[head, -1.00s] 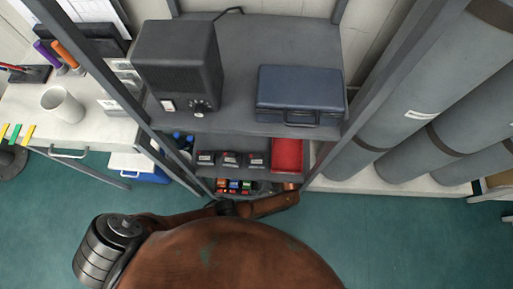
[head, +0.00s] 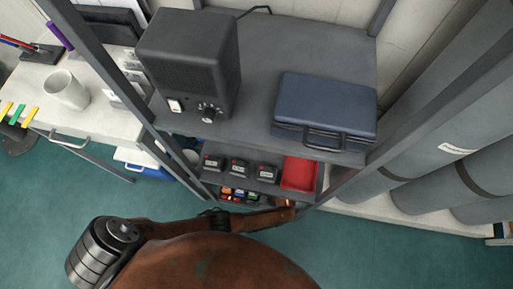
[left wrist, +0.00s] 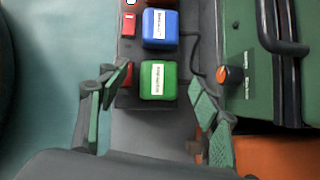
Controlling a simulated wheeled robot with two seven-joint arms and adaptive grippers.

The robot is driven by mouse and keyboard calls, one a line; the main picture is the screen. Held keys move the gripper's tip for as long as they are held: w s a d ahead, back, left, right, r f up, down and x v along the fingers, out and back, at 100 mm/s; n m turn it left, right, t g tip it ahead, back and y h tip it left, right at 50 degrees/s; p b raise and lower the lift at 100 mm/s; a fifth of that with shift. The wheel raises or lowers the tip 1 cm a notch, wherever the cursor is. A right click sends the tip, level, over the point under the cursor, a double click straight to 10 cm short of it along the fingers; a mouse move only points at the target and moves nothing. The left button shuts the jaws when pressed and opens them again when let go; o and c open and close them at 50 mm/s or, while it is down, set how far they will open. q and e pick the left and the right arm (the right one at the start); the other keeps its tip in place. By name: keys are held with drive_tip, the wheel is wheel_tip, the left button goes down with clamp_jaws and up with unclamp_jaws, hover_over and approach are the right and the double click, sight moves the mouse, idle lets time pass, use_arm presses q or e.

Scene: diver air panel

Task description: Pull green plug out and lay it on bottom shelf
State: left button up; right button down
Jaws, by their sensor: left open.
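The green plug (left wrist: 158,80) has a white label and sits at the end of a dark strip in the left wrist view. A blue plug (left wrist: 160,28) sits just beyond it. My left gripper (left wrist: 160,84) is open, with one finger on each side of the green plug. A gap shows between the plug and the right finger; the left finger is close to it. In the head view the coloured plugs (head: 239,194) show small, low in the rack, partly behind my left arm. My left fingers cannot be made out there. My right gripper is out of view.
The shelf above the plugs holds several black units (head: 240,168) and a red tray (head: 299,175). Grey rack posts (head: 110,75) flank the shelves.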

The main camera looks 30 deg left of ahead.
use_arm(q)
drive_tip(key=c, duration=1.4)
drive_tip(key=shift+w+r+p, duration=0.1)
drive_tip(key=shift+r+p, duration=0.2)
drive_tip(key=shift+r, duration=0.05)
drive_tip(key=shift+c, duration=0.2)
drive_tip(key=shift+r, duration=0.2)
clamp_jaws()
drive_tip(key=shift+r, duration=0.1)
drive_tip(key=shift+r+p, duration=1.1)
drive_tip(key=shift+p, duration=0.1)
drive_tip(key=shift+s, duration=0.2)
